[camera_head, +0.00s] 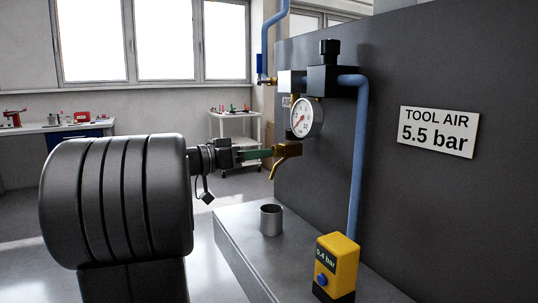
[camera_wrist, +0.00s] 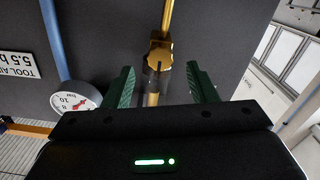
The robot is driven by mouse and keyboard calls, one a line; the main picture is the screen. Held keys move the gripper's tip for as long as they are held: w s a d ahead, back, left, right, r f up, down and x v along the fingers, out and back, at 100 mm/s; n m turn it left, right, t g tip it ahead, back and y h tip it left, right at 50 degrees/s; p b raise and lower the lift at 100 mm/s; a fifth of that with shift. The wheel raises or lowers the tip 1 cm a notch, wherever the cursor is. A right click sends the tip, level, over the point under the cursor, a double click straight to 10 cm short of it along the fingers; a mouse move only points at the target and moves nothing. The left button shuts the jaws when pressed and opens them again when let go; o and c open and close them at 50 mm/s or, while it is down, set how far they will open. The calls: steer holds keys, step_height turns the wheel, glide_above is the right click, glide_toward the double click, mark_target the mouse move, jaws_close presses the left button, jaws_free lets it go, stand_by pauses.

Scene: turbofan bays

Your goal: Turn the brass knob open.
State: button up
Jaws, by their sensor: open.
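The brass knob (camera_head: 284,158) is a small brass fitting hanging below the round gauge (camera_head: 306,118) on the dark wall panel. In the wrist view it shows as a brass block (camera_wrist: 160,54) with a brass stem above and below it. My gripper (camera_head: 268,153) has green fingers and reaches the knob from the left. In the wrist view the open gripper (camera_wrist: 161,72) has one finger on each side of the brass part, with visible gaps on both sides. The gauge dial also shows at the wrist view's left (camera_wrist: 73,98).
A black regulator (camera_head: 325,78) and blue pipe (camera_head: 359,150) stand right of the knob. Below, a grey bench (camera_head: 235,222) carries a metal cup (camera_head: 271,219) and a yellow device reading 0.4 bar (camera_head: 338,265). A "TOOL AIR 5.5 bar" sign (camera_head: 439,131) is on the panel.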

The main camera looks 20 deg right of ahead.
mark_target(277, 151)
steer(key=shift+w+d, duration=0.15)
steer(key=shift+d, duration=1.85)
steer(key=shift+c, duration=0.2)
steer(key=c, duration=0.9)
